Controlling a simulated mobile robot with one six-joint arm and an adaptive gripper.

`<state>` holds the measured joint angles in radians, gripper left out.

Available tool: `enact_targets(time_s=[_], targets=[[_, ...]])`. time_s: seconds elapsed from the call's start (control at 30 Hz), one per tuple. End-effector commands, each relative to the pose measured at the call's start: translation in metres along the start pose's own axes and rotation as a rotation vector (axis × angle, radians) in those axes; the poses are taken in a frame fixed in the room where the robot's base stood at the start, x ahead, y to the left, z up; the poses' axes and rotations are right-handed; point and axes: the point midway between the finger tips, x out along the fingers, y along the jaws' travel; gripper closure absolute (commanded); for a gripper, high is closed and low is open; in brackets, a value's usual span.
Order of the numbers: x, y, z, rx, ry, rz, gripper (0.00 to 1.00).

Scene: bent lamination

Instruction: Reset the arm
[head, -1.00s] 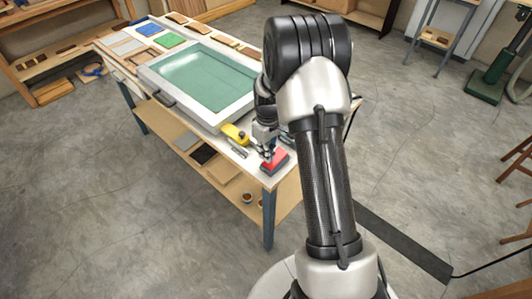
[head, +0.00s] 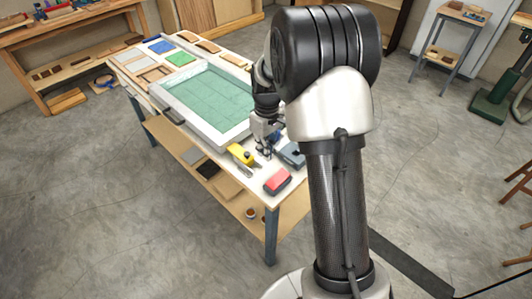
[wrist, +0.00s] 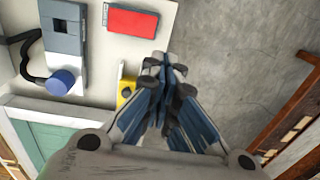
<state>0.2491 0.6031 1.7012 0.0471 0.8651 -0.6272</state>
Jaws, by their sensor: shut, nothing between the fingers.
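My arm rises in front of the workbench (head: 270,212) in the head view and bends over it. My gripper (head: 264,152) hangs above the bench near its front corner, between a yellow tool (head: 241,153) and a grey-blue device (head: 292,155). The wrist view shows my gripper's fingers (wrist: 165,62) closed together with nothing between them. They cover part of the yellow tool (wrist: 126,88). A red block (head: 277,180) lies apart from the fingers, near the bench corner; it also shows in the wrist view (wrist: 132,20).
A white-framed green panel (head: 205,100) fills the bench middle. Blue, green and brown pieces lie along the back. In the wrist view, the grey device (wrist: 64,40) has a black cable and blue knob (wrist: 62,81). Open concrete floor (head: 120,200) surrounds the bench.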

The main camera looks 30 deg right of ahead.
Motion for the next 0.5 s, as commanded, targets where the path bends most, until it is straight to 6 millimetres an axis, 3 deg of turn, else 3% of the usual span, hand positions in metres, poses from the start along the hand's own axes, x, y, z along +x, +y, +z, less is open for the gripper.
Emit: enact_targets(time_s=[0.5], targets=[[-0.0061,-0.0029,0.0008,0.003,0.006,0.005,1.0]])
